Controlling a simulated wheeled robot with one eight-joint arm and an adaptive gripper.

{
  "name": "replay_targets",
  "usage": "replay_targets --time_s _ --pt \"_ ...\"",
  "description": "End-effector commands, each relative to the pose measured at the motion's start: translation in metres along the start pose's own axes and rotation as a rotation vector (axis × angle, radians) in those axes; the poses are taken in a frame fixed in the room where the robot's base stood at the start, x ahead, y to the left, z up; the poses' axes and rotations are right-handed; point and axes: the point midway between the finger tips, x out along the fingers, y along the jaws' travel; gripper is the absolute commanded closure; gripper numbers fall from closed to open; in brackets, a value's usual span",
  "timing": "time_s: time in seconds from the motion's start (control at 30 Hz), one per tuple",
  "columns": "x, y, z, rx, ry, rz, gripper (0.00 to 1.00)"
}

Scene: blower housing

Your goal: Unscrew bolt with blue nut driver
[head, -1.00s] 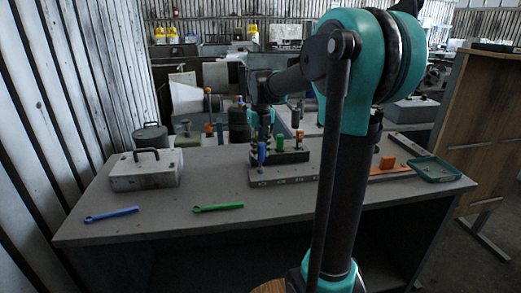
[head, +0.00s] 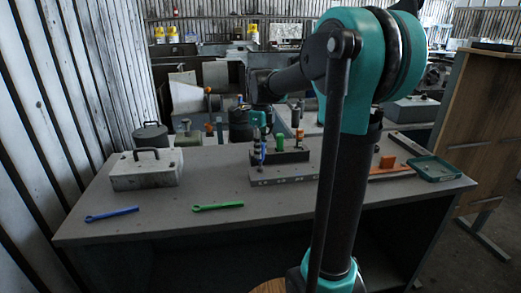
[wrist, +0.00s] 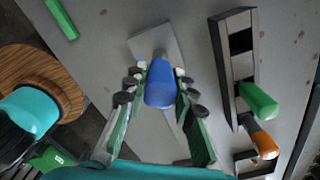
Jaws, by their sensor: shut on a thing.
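The blue nut driver (wrist: 161,84) has its handle between the fingers of my gripper (wrist: 160,82) in the wrist view. My gripper is shut on it. In the head view my gripper (head: 258,150) is low over the left end of a grey block (head: 290,178) on the table, and its fingers mostly cover the blue handle. The grey block also shows beneath the handle in the wrist view (wrist: 148,40). The driver's lower end and any bolt under it are hidden, so I cannot tell whether they touch.
A dark rack (head: 290,157) behind the block holds a green-handled driver (wrist: 259,101); an orange-handled one (wrist: 265,144) stands near it. Blue (head: 112,214) and green (head: 218,206) wrenches lie at the front left. A grey box (head: 146,172) and a green tray (head: 434,169) stand at the sides.

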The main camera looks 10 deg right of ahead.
Motion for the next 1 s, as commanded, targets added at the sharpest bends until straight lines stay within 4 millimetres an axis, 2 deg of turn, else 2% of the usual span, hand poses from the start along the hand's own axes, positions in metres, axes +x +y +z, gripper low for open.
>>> replay_targets --time_s 0.27,1.0 --pt "-0.002 0.0 0.0 0.001 0.0 0.0 1.0" --pt "-0.028 0.0 0.0 0.002 0.0 0.0 1.0"
